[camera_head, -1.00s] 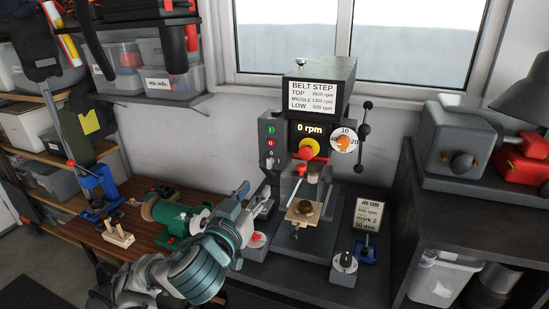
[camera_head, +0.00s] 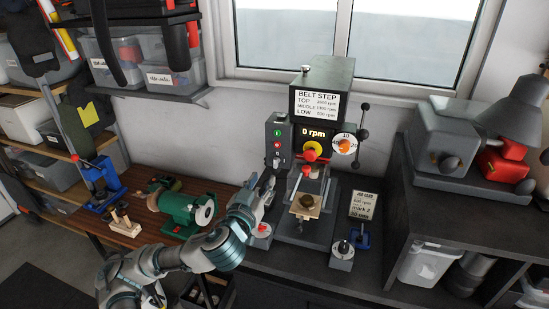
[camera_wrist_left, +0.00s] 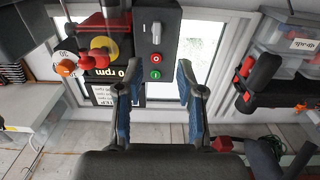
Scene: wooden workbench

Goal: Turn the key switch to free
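A grey switch box (camera_head: 278,140) is on the left side of the drill press. It carries a green button (camera_wrist_left: 155,75), a red button (camera_wrist_left: 155,60) and a pale, elongated key-like switch (camera_wrist_left: 157,30), which lies past the red button in the left wrist view. The switch's exact setting is too small to read. My left gripper (camera_head: 268,182) is just below the box in the head view. In the left wrist view my left gripper (camera_wrist_left: 158,73) is open and empty, its blue fingers pointing towards the box. My right gripper is not in view.
The drill press (camera_head: 325,80) shows 0 rpm, with a red and yellow stop knob (camera_head: 310,151). A small box with a red knob (camera_head: 261,231) and a dial box (camera_head: 342,252) stand near its base. A green grinder (camera_head: 185,208) is to the left.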

